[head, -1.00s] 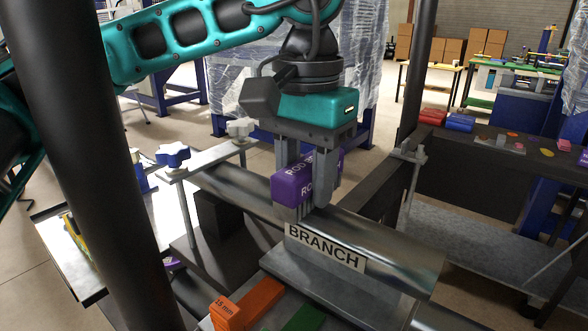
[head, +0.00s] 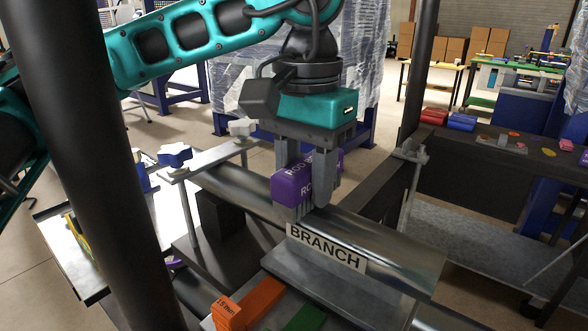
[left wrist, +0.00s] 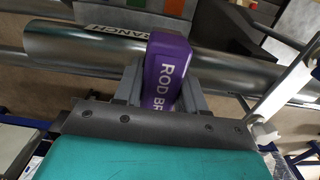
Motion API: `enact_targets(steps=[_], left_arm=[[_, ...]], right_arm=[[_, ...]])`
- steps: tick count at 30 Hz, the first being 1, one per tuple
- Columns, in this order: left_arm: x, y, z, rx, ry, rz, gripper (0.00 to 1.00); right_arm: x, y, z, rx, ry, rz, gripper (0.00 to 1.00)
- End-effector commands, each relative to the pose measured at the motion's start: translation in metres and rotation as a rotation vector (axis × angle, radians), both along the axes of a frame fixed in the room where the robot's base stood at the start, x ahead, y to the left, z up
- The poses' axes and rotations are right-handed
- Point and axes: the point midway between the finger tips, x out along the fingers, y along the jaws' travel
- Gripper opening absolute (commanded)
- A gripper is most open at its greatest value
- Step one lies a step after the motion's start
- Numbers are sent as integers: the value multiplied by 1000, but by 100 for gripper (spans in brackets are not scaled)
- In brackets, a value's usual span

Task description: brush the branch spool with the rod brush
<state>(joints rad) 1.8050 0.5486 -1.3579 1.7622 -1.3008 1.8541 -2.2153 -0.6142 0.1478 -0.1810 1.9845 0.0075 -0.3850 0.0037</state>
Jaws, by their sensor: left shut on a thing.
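My left gripper (head: 308,185) is shut on the purple rod brush (head: 290,187), which is lettered in white. The brush is held over the branch spool (head: 385,248), a shiny metal pipe with a BRANCH label (head: 326,248) on its near side. The bristle side faces down at the top of the pipe; contact is hard to tell. In the left wrist view the rod brush (left wrist: 166,68) sits between the fingers, with the spool (left wrist: 85,50) running across behind it. The right gripper is not seen.
A clamp bar with a blue star knob (head: 174,155) and a white knob (head: 242,127) crosses the pipe on the left. A dark post (head: 85,150) stands in front at left. Orange (head: 248,302) and green (head: 305,319) blocks lie at the front.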

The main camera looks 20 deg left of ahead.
Motion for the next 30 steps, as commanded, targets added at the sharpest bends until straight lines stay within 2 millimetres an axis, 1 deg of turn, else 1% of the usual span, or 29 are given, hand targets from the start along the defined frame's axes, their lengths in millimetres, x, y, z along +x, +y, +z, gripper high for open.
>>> enact_targets(steps=[3, 11, 22, 30], left_arm=[[-2, -4, 0, -1, 0, -1, 0], [-2, -4, 0, 0, 1, 0, 0], [-2, -4, 19, 0, 1, 0, 0], [-1, -4, 20, 0, 0, 0, 0]], right_arm=[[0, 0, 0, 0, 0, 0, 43], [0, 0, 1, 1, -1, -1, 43], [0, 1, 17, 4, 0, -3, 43], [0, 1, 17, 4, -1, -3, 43]])
